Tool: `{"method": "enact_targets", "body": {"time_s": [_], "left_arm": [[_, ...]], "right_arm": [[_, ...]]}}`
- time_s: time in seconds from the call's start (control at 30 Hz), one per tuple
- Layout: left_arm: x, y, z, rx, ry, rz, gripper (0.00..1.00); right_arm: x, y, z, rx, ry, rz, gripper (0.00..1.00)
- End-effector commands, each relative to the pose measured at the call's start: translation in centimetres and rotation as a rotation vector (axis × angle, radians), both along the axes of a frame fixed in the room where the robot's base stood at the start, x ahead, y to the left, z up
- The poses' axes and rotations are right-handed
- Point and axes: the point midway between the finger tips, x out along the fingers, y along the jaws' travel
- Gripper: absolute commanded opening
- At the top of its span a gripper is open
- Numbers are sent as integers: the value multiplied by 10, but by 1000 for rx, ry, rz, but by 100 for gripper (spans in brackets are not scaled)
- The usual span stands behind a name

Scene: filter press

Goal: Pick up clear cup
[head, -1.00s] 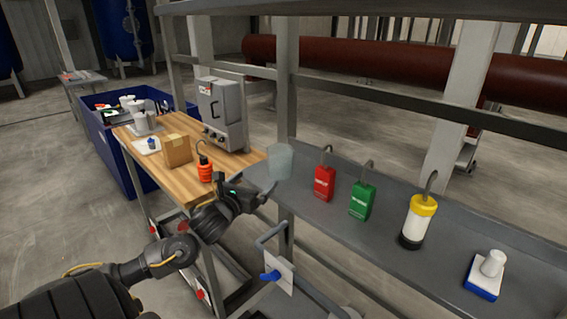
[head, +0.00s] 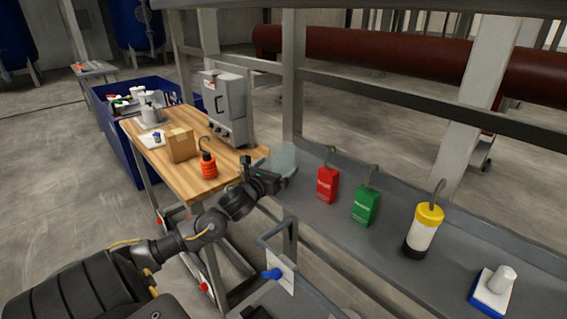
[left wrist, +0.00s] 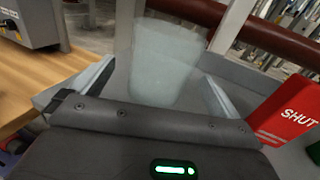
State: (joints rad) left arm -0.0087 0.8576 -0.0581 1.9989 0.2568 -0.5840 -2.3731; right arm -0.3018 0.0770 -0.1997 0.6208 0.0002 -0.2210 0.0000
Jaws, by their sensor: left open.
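The clear cup (head: 284,155) stands upright on the grey shelf, at its left end near the post. It is see-through, pale and slightly blurred. My left gripper (head: 279,178) is right at the cup, with its arm coming in from the left. In the left wrist view the cup (left wrist: 163,62) shows between the two spread fingers of the gripper (left wrist: 155,88), with visible gaps on both sides. My right gripper is not seen.
The wooden table (head: 190,178) holds an orange item (head: 208,166), a carton (head: 181,146) and a grey box (head: 228,106).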

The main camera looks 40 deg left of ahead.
Motion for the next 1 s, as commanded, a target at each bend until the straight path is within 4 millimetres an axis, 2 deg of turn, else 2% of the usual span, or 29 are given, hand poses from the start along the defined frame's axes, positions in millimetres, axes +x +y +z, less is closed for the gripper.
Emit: {"method": "enact_targets", "body": {"time_s": [0.17, 0.3, 0.47, 0.77, 1.0], "left_arm": [[9, 1, 3, -2, -1, 0, 100], [30, 4, 6, -3, -2, 1, 100], [48, 8, 3, -1, 0, 0, 100], [52, 9, 1, 0, 0, -2, 100], [52, 9, 1, 0, 0, -1, 69]], "right_arm": [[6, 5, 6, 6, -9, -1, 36], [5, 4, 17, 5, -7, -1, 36], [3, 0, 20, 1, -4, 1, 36], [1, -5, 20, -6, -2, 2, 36], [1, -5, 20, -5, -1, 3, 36]]}}
